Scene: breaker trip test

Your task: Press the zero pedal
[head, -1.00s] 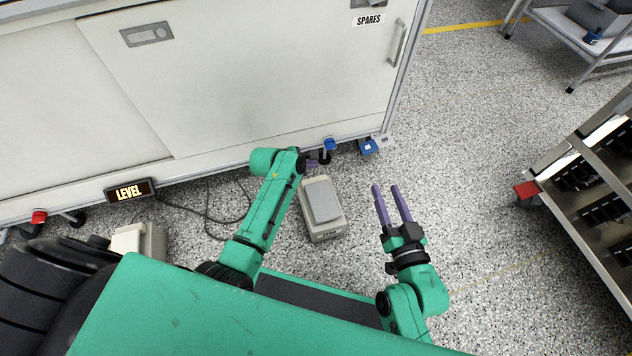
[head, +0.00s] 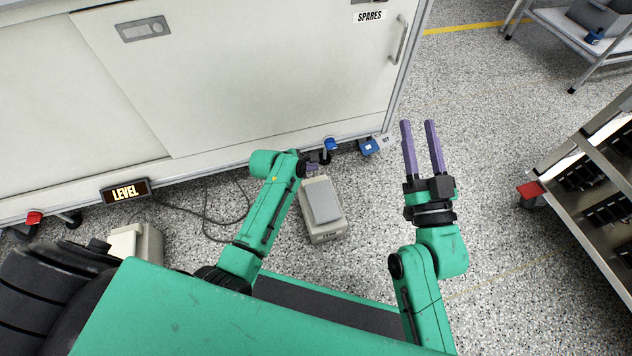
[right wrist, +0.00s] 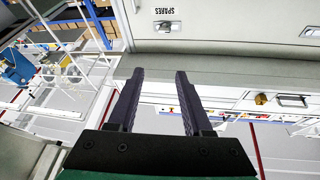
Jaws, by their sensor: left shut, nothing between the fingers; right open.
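A beige foot pedal box (head: 321,210) with a grey top plate stands on the speckled floor in front of the white cabinet; the label on its near end is too small to read. My left gripper (head: 313,168) is shut and empty, low near the pedal's far end; I cannot tell whether it touches. A second beige box (head: 150,243) stands further left, partly hidden by my body. My right gripper (head: 418,123) is open and empty, to the right of the pedal. Its two fingers also show apart in the right wrist view (right wrist: 160,75).
The white cabinet (head: 230,80) bounds the far side, with a blue caster lever (head: 369,147) at its lower corner. A lit LEVEL sign (head: 125,191) hangs on its lower edge. A dark cable (head: 207,215) lies on the floor. A rack (head: 590,170) stands right; floor between is clear.

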